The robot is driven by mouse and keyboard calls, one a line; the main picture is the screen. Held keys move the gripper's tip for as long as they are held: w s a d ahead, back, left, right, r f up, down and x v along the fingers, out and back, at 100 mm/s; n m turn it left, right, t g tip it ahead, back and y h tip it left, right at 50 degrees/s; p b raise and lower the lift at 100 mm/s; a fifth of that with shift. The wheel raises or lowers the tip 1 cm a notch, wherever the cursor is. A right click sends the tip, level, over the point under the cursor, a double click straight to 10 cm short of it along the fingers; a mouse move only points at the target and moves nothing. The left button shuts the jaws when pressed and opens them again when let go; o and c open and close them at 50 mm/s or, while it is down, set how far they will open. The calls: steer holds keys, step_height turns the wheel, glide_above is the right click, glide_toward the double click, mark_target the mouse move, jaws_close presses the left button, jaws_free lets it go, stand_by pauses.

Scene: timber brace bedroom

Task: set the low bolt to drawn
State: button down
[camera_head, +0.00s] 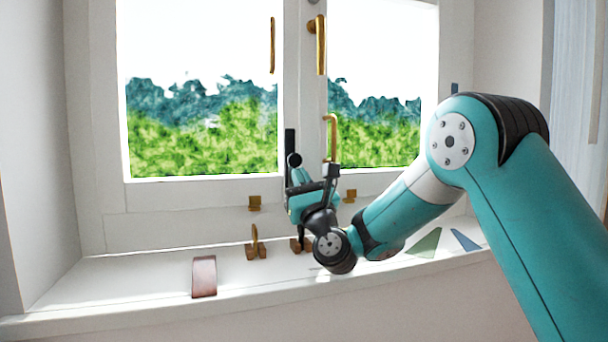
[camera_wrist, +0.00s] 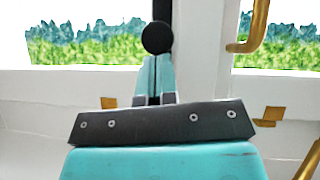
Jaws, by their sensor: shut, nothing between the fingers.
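The low bolt appears to be the dark upright bar (camera_head: 289,142) with a round black knob (camera_head: 294,160), low on the window frame where the two sashes meet. The knob (camera_wrist: 157,37) and a piece of the bar (camera_wrist: 162,10) also show in the wrist view. My gripper (camera_head: 297,172) is shut and empty, its tips just below the knob in the head view. In the wrist view the narrow closed fingers (camera_wrist: 153,77) point at the knob. I cannot tell whether they touch it. My gripper hides the lower part of the bar.
A brass handle (camera_head: 330,138) stands close right of the bolt. Brass brackets (camera_head: 254,203) sit on the lower frame, and a brass fitting (camera_head: 256,248) on the sill. A pink curved piece (camera_head: 204,277) and a green wedge (camera_head: 425,243) are also there.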

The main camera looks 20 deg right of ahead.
mark_target(297, 157)
stand_by(0.3)
step_height(297, 157, up, 4)
steer(key=p, duration=0.3)
steer(key=shift+f+p, duration=0.15)
steer(key=shift+p, duration=0.15)
steer(key=shift+f+b, duration=0.15)
steer(key=shift+b, duration=0.15)
